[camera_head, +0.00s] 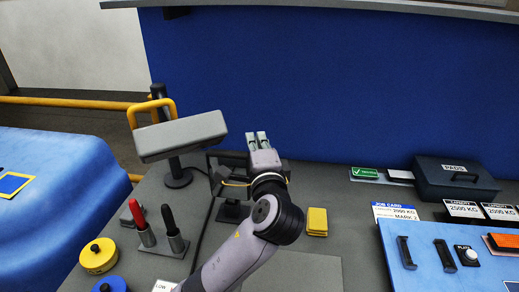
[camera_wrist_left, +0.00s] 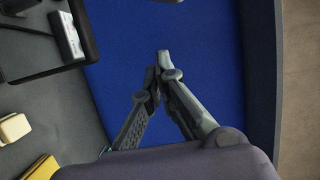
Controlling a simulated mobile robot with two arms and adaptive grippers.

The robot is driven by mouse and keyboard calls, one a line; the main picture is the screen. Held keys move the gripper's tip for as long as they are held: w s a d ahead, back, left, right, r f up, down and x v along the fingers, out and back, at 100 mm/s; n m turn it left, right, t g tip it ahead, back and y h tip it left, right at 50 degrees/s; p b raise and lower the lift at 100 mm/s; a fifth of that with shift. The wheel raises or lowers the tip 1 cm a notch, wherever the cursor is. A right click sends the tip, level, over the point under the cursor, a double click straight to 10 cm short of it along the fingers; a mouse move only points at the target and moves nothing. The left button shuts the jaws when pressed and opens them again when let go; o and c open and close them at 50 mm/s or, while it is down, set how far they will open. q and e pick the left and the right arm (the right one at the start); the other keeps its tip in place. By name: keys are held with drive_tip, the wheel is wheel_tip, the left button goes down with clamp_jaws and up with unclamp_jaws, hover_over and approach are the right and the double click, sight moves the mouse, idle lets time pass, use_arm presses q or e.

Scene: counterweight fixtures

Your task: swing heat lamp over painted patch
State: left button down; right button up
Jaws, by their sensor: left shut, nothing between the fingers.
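The heat lamp (camera_head: 181,137) is a long grey head with a yellow loop handle (camera_head: 151,110), on a dark post with a round base at the back left of the grey bench. A blue patch with a yellow border (camera_head: 14,185), apparently the painted patch, lies on the blue surface at the far left; the lamp head is to its right, not over it. My left gripper (camera_head: 258,140) is to the right of the lamp head, apart from it, with its fingers together and empty. The fingers also show shut in the left wrist view (camera_wrist_left: 160,75). My right gripper is not in view.
A dark framed stand (camera_head: 230,212) is partly hidden behind my left gripper. Red and black markers (camera_head: 168,218) stand in holders near yellow and blue pots (camera_head: 98,255). A yellow block (camera_head: 317,222) lies right of my arm. A dark pads box (camera_head: 455,178) stands at the right.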

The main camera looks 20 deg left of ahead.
use_arm(q)
drive_tip(key=s+a, duration=0.1)
drive_tip(key=s+a+p, duration=0.1)
drive_tip(key=a, duration=0.1)
drive_tip(key=shift+a+p, duration=0.2)
drive_tip(key=shift+p, duration=0.1)
drive_tip(key=shift+w, duration=0.15)
